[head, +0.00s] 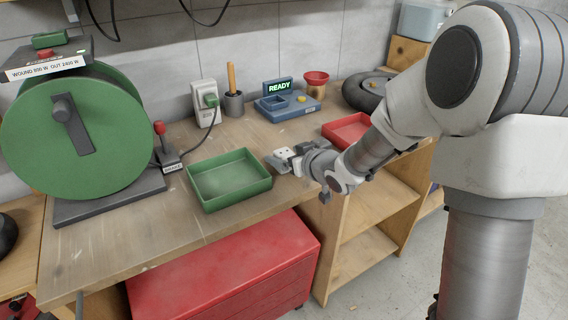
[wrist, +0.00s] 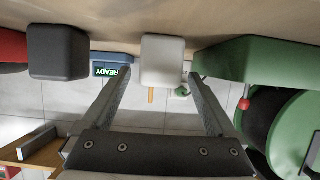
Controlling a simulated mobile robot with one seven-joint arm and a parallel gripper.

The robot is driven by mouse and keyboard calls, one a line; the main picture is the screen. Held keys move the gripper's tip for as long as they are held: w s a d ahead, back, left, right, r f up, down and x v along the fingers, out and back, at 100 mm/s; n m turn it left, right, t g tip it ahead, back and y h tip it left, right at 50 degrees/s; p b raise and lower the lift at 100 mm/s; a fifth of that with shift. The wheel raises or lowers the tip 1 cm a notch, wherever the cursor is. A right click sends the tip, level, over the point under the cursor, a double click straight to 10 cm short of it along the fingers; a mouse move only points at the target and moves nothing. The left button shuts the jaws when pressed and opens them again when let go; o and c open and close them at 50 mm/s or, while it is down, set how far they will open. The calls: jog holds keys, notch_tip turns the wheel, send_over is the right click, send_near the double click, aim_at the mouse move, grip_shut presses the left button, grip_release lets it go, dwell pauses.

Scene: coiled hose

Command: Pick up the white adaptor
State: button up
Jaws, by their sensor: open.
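The white adaptor (head: 284,153) sits on the wooden workbench, just right of the green tray and partly hidden by my gripper in the head view. In the wrist view the white adaptor (wrist: 162,60) is a pale block in the middle, in line with the gap between my fingers. My gripper (head: 287,158) is low over the bench at the adaptor. In the wrist view my gripper (wrist: 160,78) is open, with one finger towards each side of the adaptor. I cannot tell whether either finger touches it.
A dark block (wrist: 58,52) stands beside the adaptor in the wrist view. The green tray (head: 228,180) is close on the left, and a red tray (head: 347,129) is on the right. Behind are a blue READY device (head: 288,102) and a white socket box (head: 205,103). A green reel (head: 80,130) stands far left.

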jog(key=shift+w+a+f, duration=0.25)
jog(key=shift+w+a, duration=0.1)
jog(key=shift+w, duration=0.15)
jog(key=c, duration=1.5)
